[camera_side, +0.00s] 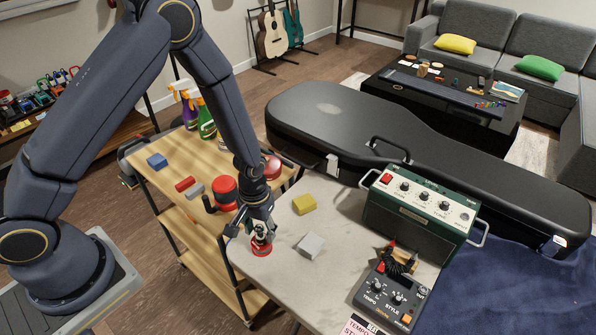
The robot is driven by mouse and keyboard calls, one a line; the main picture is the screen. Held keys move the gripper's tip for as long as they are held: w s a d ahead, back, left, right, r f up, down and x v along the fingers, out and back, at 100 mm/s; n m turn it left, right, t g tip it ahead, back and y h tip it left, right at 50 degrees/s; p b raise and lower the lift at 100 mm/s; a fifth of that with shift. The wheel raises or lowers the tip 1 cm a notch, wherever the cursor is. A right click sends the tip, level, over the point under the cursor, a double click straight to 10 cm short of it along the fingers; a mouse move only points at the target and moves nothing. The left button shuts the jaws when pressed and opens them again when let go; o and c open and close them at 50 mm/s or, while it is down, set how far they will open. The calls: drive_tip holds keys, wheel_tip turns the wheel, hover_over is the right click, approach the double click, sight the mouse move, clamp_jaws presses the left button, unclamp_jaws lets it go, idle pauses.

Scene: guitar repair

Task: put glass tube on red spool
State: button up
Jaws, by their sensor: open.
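My gripper (251,228) is open and points down over the near left corner of the light grey table. A round red object (262,247), which looks like the red spool, lies directly below the fingers at that corner. A small pale, greenish shape (261,229) shows between the fingers just above the red object. It may be the glass tube, but the fingers partly hide it. I cannot tell whether it touches the red object.
A yellow block (304,204) and a grey-white block (311,245) lie right of my gripper. A green amplifier (420,210) and a pedal (391,297) stand farther right. The wooden cart (165,185) at left holds spray bottles (203,118), a red-and-black object (224,191) and small blocks.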

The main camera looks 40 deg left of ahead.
wheel_tip(320, 180, up, 12)
wheel_tip(320, 180, up, 16)
drive_tip(key=f+m+t, duration=0.1)
drive_tip(key=t, duration=0.2)
hover_over(259, 225)
drive_tip(key=s+a, duration=0.4)
drive_tip(key=s, duration=0.1)
drive_tip(key=s+a+r+m+t, duration=0.2)
drive_tip(key=s+a+r, duration=0.1)
drive_tip(key=s+r, duration=0.4)
drive_tip(key=shift+s+r+t, duration=0.25)
drive_tip(key=shift+s+t, duration=0.05)
drive_tip(key=shift+s, duration=0.7)
